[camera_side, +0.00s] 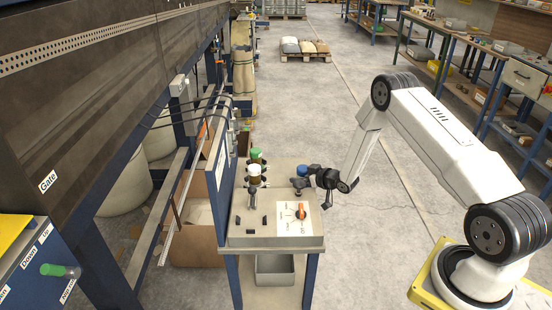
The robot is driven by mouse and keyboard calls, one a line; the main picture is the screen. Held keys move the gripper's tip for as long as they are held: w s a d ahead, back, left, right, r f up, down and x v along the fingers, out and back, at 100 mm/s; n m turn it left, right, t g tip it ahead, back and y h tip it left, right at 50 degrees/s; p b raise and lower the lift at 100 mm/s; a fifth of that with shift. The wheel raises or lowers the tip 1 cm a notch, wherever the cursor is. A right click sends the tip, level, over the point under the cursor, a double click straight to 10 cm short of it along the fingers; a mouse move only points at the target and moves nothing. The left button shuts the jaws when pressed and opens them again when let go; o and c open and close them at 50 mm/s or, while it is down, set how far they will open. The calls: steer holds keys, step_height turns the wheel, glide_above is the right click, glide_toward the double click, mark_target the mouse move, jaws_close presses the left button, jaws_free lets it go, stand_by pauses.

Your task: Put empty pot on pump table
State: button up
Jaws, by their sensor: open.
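The pump table (237,225) is a small grey-topped table with blue legs and a control panel with an orange knob (301,212). A blue-topped item (302,170) is at the table's right edge, right by my gripper (304,182). My gripper is open; its fingers are small and partly hard to make out. I cannot tell whether they touch the blue-topped item, or which pot is empty.
A blue frame with a large dark machine (100,75) rises left of the table. A grey bin (275,268) sits under it. Workbenches (465,45) line the far right. Open floor (300,115) lies behind the table.

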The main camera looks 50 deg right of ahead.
steer(key=shift+s+a+f, duration=0.15)
steer(key=shift+s+f, duration=0.05)
steer(key=shift+s, duration=0.05)
steer(key=shift+s+r, duration=0.1)
steer(key=shift+r, duration=0.05)
steer(key=shift+s+r, duration=0.35)
steer(key=shift+s, duration=0.2)
steer(key=v, duration=1)
steer(key=shift+r, duration=0.3)
steer(key=s+a+r+g+h, duration=0.1)
steer(key=s+a+r+g, duration=0.1)
steer(key=a+r+g, duration=0.55)
steer(key=s+a+r+g+y, duration=0.1)
steer(key=s+a+r+g, duration=0.2)
steer(key=s+a, duration=0.9)
step_height(320, 180, up, 3)
steer(key=shift+a+r, duration=0.1)
steer(key=shift+a, duration=0.05)
